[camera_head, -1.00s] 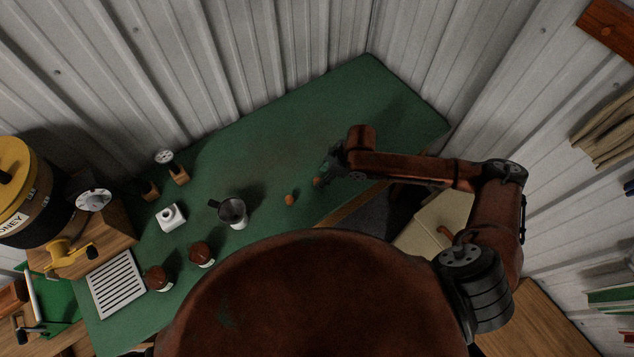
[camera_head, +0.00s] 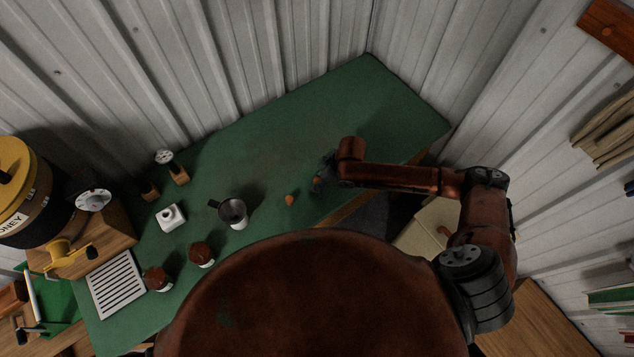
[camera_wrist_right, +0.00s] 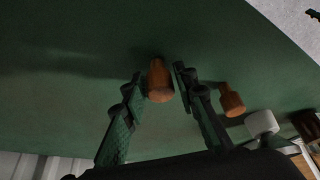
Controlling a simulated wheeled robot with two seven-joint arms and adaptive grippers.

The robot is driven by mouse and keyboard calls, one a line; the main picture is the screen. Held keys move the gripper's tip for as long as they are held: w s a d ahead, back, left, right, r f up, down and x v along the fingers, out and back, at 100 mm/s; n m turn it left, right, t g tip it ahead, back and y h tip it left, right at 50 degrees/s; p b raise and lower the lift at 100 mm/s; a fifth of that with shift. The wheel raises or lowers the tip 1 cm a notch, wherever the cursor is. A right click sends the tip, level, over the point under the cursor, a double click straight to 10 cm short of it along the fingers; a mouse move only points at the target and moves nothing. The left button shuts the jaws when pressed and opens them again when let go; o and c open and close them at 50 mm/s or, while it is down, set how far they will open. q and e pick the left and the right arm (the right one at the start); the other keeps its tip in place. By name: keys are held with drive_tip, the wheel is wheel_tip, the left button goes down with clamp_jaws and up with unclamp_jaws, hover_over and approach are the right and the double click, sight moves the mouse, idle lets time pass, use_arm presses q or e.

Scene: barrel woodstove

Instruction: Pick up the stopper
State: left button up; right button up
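Two small orange-brown stoppers are on the green table (camera_head: 270,140). One stopper (camera_wrist_right: 159,80) is between the fingers of my right gripper (camera_wrist_right: 159,77) in the right wrist view, with a narrow gap showing on each side. My right gripper is open. In the head view this gripper (camera_head: 324,174) is low over the table and partly hides that stopper. The other stopper (camera_head: 289,199) stands to the left of the gripper; it also shows in the right wrist view (camera_wrist_right: 231,102), outside the fingers. My left gripper is not in view.
A grey mug (camera_head: 233,213) stands left of the stoppers. Further left are a white inkwell-like block (camera_head: 171,216), two brown-topped jars (camera_head: 202,254), a slotted white tray (camera_head: 116,284) and a yellow-black machine (camera_head: 40,200). The table's back right is clear. Corrugated walls (camera_head: 290,50) stand behind.

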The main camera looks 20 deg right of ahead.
drive_tip(key=c, duration=0.4)
drive_tip(key=shift+c, duration=0.2)
